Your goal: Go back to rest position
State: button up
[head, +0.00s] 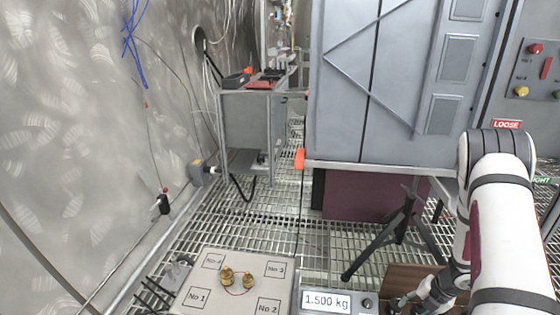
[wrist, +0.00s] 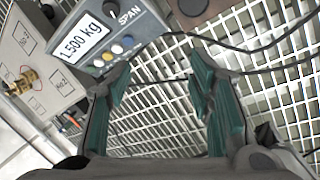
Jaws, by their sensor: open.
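My gripper (wrist: 162,92) is open in the wrist view, with teal pads on both fingers and nothing between them but floor grating. In the head view my gripper is only partly visible at the bottom edge, right of the scale, at the end of my white arm. A scale display (head: 327,302) reads 1.500 kg at the bottom of the head view. In the wrist view the scale's panel (wrist: 118,40) lies up and left of the fingers, apart from the right finger.
A pale board (head: 208,258) with numbered squares carries two brass pieces (head: 227,275). A black tripod (head: 390,235) stands near my arm. A grey cabinet (head: 400,80) fills the upper right. A metal cart (head: 250,115) stands at the back. Open grating (head: 260,215) lies between.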

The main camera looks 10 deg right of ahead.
jog(key=w+d+r+m+t+h, duration=0.1)
jog(key=w+r+m+h, duration=0.25)
jog(key=r, duration=0.85)
jog(key=w+d+r+m+t+h, duration=0.1)
jog(key=w+d+r+m+h, duration=0.25)
jog(key=r, duration=0.85)
jog(key=s+a+r+m+g, duration=0.1)
jog(key=s+a+r+m, duration=0.35)
jog(key=r, duration=0.35)
jog(key=s+a+r+m, duration=0.4)
jog(key=a+r+m, duration=0.1)
jog(key=r+m, duration=0.15)
jog(key=s+a+r+m+g+y, duration=0.2)
jog(key=s+a+r+m+y, duration=0.15)
jog(key=s+a, duration=0.9)
jog(key=s+a+r+m+g+y, duration=0.15)
jog(key=s+a+m, duration=0.35)
jog(key=s+a, duration=0.8)
jog(key=s+d+r+t+p, duration=0.1)
jog(key=r+t+p, duration=0.1)
jog(key=r+p, duration=1.5)
jog(key=s+d+r+t+p, duration=0.2)
jog(key=r+p, duration=1.6)
jog(key=r, duration=0.2)
